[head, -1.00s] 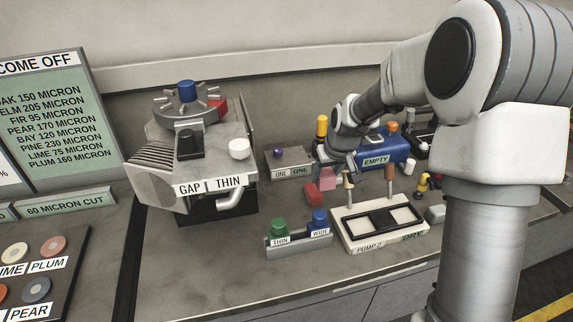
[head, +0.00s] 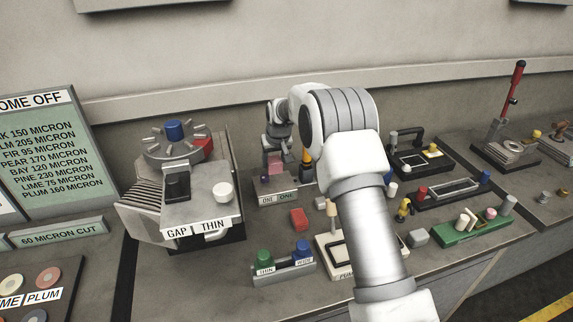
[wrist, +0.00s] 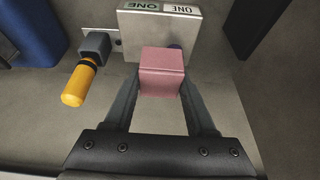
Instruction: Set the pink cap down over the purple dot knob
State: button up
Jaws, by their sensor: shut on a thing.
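The pink cap (head: 276,169) is a pink block held between the two fingers of my gripper (wrist: 160,88). The cap shows large in the wrist view (wrist: 160,72), in front of the edge of the grey ONE box (wrist: 147,32). In the head view that box (head: 264,200) stands on the bench below my gripper. The purple dot knob (head: 265,179) is on the box, just left of the cap. In the wrist view only a dark purple sliver of the knob (wrist: 176,46) shows beyond the cap's far right corner. The cap is not over the knob; its height above the box is unclear.
A yellow-orange handle (wrist: 78,86) lies beside the box in the wrist view. A red block (head: 299,219), the THIN/WIDE button stand (head: 283,271) and the GAP/THIN machine (head: 215,212) are nearby. My arm hides part of the bench to the right.

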aim_at(264, 176)
jog(key=shift+w+a+p, duration=0.6)
jog(key=shift+w+a, duration=0.8)
jog(key=shift+a, duration=0.25)
jog(key=shift+f+b, duration=0.1)
jog(key=shift+b, duration=0.2)
jog(key=shift+f+b, duration=2.3)
jog(key=shift+f, duration=1.05)
jog(key=shift+f+b, duration=0.45)
jog(key=shift+f, duration=0.2)
jog(key=o, duration=1.4)
jog(key=v, duration=1.7)
jog(key=shift+s+r, duration=0.2)
jog(key=shift+s, duration=0.05)
